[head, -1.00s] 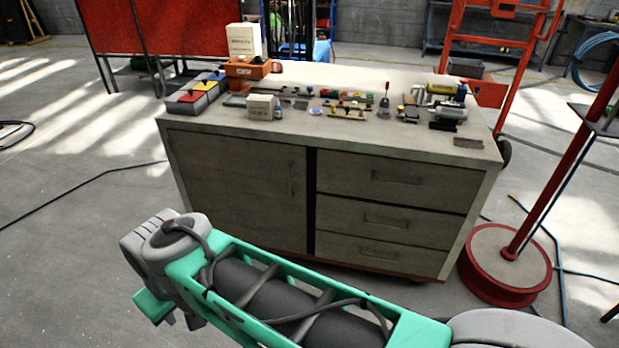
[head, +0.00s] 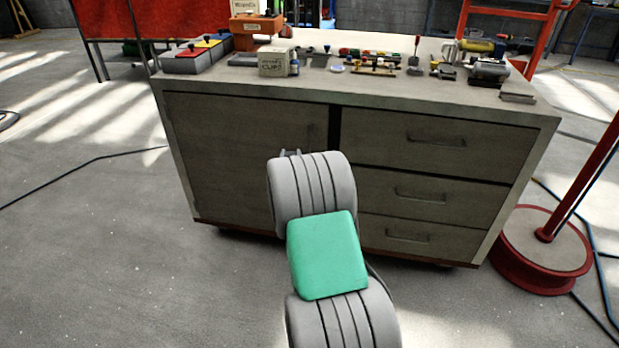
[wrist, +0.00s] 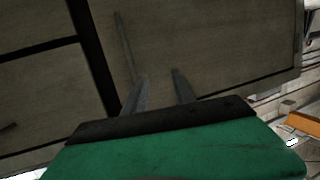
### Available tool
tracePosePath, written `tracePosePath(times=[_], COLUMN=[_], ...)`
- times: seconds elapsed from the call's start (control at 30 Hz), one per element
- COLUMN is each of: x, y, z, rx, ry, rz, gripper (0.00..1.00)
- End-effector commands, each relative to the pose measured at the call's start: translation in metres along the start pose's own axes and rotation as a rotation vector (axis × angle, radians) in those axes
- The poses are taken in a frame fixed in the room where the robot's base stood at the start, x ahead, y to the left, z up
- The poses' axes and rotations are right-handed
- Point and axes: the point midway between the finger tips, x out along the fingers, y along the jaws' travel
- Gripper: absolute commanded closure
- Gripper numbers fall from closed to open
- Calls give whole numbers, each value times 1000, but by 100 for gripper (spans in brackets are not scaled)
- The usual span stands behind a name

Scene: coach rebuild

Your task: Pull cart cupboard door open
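The cart cupboard door (head: 235,150) is the grey-brown panel on the left half of the cart front, and it looks shut. Its slim upright handle (wrist: 125,45) is near the door edge beside the dark gap, left of centre in the wrist view. My gripper (wrist: 160,82) is in front of the door with two fingers apart and nothing seen between them. The left finger is close to the handle's lower end in that view; I cannot tell whether they touch. In the head view my arm hides most of the gripper and part of the door.
Three drawers (head: 440,145) with bar handles are right of the door. Tools, boxes and bins crowd the cart top (head: 380,92). A red round stand base (head: 520,270) is at the cart's right. Open floor (head: 130,270) lies to the left and in front.

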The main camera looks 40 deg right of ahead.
Motion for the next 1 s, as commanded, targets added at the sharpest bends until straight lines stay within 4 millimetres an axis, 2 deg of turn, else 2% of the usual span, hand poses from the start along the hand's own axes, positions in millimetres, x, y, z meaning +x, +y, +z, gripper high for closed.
tracePosePath(times=[0.03,0.13,0.27,0.5,0.63,0.93,1.0], x=[22,37,48,91,108,114,114], y=[24,50,58,59,59,59,59], z=[37,49,46,36,31,28,28], rx=[3,3,2,0,1,0,0], ry=[69,174,216,214,214,212,212], rz=[31,58,64,62,61,60,60], gripper=[68,68,68,68,68,68,72])
